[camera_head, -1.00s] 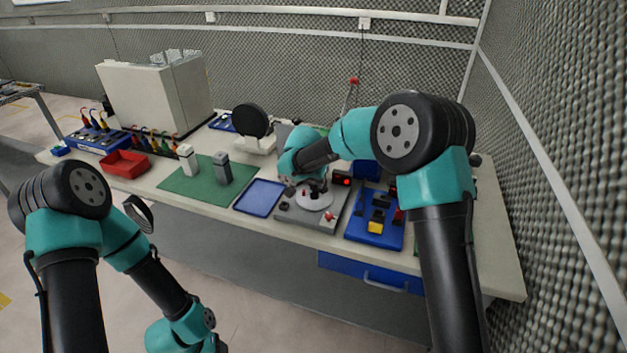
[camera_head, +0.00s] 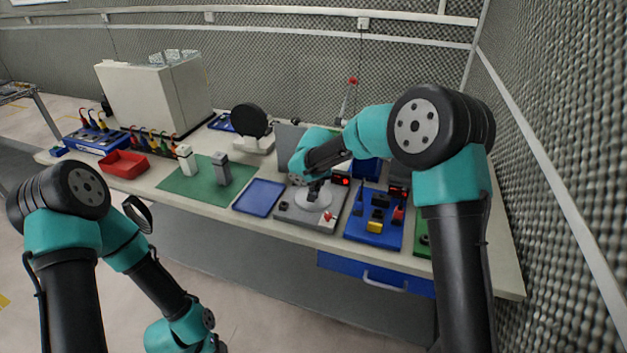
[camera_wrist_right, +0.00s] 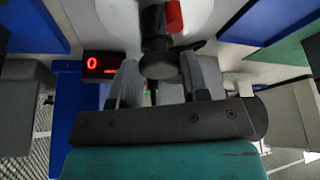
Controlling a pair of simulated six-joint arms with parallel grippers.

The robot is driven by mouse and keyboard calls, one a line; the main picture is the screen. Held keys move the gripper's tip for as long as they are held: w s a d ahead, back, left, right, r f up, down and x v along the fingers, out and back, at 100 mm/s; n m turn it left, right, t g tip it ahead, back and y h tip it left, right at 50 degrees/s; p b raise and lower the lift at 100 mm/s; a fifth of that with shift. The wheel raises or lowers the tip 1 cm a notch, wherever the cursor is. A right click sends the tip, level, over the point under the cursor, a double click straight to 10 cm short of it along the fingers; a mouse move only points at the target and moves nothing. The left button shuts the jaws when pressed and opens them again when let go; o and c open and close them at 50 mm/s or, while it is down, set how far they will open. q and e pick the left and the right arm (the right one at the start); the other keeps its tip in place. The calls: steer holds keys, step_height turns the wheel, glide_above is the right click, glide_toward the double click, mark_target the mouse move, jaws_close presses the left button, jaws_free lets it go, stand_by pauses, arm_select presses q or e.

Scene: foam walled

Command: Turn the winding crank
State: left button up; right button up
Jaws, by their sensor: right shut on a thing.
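The winding crank sits on a grey box (camera_head: 285,214) near the front of the bench, with a pale round disc (camera_head: 319,202) on its top. The crank's black knob (camera_wrist_right: 160,66) is between the fingers of my right gripper (camera_wrist_right: 160,80) in the right wrist view; a red part (camera_wrist_right: 174,16) shows beside the crank's arm. In the head view my right gripper (camera_head: 314,190) reaches down over the disc, and its wrist hides part of the crank. My left arm hangs in front of the bench at lower left; its gripper is out of the picture.
A red-digit display (camera_wrist_right: 93,62) reading 0 stands behind the crank. A blue tray (camera_head: 259,198) lies left of the box, a blue board with blocks (camera_head: 361,231) right of it. A green mat (camera_head: 183,184) with two upright blocks is further left. A foam wall bounds the right.

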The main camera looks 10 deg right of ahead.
steer(key=shift+d+n+y, duration=0.1)
steer(key=shift+n+y, duration=0.7)
steer(key=shift+n, duration=1.4)
steer(key=shift+w+d+n+g+y, duration=0.1)
steer(key=shift+n+g+y, duration=0.3)
steer(key=shift+n, duration=0.75)
steer(key=shift+n+g+y, duration=0.2)
steer(key=shift+n+y, duration=0.3)
steer(key=shift+n, duration=0.65)
steer(key=shift+w+n+g+y, duration=0.15)
steer(key=shift+n+g, duration=0.25)
steer(key=shift+n, duration=0.8)
steer(key=shift+s+n+g+y, duration=0.1)
steer(key=shift+n+g+y, duration=0.25)
steer(key=shift+n, duration=0.85)
steer(key=shift+w+n+g, duration=0.1)
steer(key=shift+n+g, duration=0.55)
steer(key=shift+n, duration=0.85)
steer(key=shift+n, duration=0.4)
steer(key=o, duration=0.9)
steer(key=shift+d+r, duration=0.1)
